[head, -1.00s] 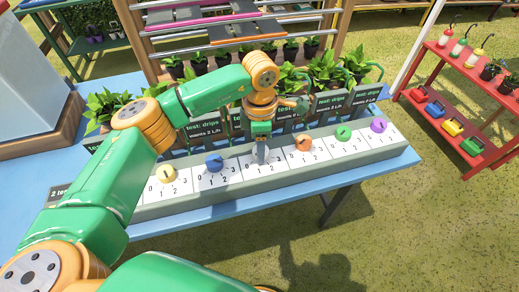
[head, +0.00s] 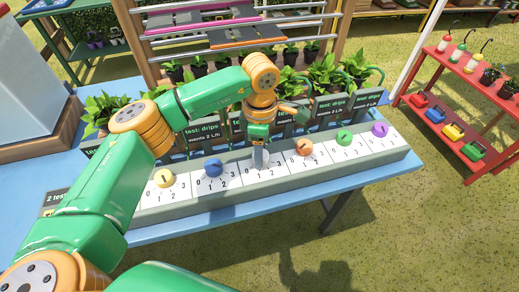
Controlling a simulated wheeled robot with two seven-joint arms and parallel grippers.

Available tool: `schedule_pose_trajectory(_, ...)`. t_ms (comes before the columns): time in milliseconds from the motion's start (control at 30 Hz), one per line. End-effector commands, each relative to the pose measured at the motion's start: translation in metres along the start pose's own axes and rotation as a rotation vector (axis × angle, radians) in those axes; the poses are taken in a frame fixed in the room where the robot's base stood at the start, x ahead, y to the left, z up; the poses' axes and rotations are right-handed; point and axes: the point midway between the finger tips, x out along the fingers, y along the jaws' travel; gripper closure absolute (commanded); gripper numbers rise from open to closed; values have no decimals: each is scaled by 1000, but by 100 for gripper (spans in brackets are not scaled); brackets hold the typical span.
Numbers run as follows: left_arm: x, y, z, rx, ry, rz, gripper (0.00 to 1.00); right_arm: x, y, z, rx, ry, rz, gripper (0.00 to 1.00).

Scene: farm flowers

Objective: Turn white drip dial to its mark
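The white drip dial (head: 261,160) is on the long grey panel between the blue dial and the orange dial. It is mostly hidden by my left gripper (head: 260,152), which points straight down over it. Only a pale patch shows at the fingertips, and I cannot tell dial from fingers with certainty. The fingers look close together around or on the dial, but their gap and grip are too small to judge. The dial's pointer and its mark are hidden. My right gripper is not in view.
The panel also carries yellow (head: 164,178), blue (head: 213,167), orange (head: 304,147), green (head: 344,137) and purple (head: 380,130) dials. Black signs (head: 329,104) and potted plants stand close behind. The blue table (head: 260,202) has a narrow free strip in front. A red shelf (head: 455,115) stands at right.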

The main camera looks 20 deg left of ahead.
Motion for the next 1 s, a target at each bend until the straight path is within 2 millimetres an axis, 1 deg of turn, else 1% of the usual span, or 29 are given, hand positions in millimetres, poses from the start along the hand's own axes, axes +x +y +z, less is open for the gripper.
schedule_pose_trajectory(33,0,0,0,0,0,0,30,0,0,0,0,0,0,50)
schedule_pose_trajectory(67,0,0,0,0,0,0,21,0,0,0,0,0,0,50)
schedule_pose_trajectory(100,0,0,0,0,1,0,18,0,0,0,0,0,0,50)
schedule_pose_trajectory(367,0,0,0,-1,2,-1,18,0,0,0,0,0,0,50)
schedule_pose_trajectory(467,-11,1,0,-1,1,3,18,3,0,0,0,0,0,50)
schedule_pose_trajectory(600,-43,1,1,-1,0,4,18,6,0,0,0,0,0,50)
schedule_pose_trajectory(700,-61,1,1,0,1,2,18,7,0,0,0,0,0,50)
schedule_pose_trajectory(833,-71,0,1,0,3,0,18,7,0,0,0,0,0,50)
schedule_pose_trajectory(1000,-71,0,1,0,2,-1,18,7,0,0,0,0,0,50)
